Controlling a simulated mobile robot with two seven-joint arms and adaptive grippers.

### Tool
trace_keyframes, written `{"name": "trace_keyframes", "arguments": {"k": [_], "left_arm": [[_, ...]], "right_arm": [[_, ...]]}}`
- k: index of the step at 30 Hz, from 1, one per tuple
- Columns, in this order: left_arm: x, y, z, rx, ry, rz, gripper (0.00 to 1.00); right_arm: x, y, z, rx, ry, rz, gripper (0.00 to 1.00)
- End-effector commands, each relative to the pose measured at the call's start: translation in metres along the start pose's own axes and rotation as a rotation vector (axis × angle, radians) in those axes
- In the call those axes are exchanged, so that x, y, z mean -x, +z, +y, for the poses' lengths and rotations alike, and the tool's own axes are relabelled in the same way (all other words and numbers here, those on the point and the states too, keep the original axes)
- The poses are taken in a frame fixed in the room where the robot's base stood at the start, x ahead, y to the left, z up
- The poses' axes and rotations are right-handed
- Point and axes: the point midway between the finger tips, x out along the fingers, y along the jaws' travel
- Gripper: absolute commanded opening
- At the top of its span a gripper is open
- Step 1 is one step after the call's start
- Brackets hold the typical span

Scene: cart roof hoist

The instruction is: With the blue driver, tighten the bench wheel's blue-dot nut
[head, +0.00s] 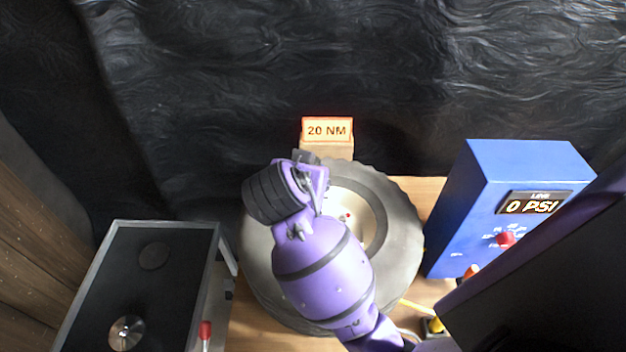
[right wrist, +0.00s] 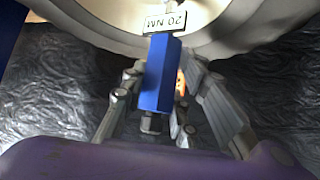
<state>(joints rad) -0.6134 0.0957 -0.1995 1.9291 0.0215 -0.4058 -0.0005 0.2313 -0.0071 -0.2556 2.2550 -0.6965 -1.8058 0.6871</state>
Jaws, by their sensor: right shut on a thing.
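The bench wheel (head: 400,255) is a grey tyre with a pale hub, lying flat on the wooden bench. A small red dot (head: 348,215) shows on the hub. The blue-dot nut is not visible; my arm covers part of the hub. My right gripper (head: 308,172) is over the left far part of the wheel. In the right wrist view it is shut on the blue driver (right wrist: 160,75), whose far end points towards the wheel (right wrist: 230,20). A white 20 NM label (right wrist: 165,22) shows at that end. I cannot tell whether the driver touches a nut. My left gripper is out of view.
A 20 NM sign (head: 327,130) on a wooden block stands behind the wheel. A blue box (head: 470,215) reading 0 PSI with a red knob stands at right. A dark-topped grey cart (head: 105,265) is at left. A yellow item (head: 434,326) lies near right.

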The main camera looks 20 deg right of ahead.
Motion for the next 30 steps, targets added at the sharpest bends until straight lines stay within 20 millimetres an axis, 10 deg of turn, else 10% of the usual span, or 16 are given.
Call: {"name": "trace_keyframes", "arguments": {"k": [30], "left_arm": [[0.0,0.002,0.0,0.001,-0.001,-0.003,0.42]], "right_arm": [[0.036,-0.04,-0.001,-0.004,-0.001,0.003,0.0]]}}
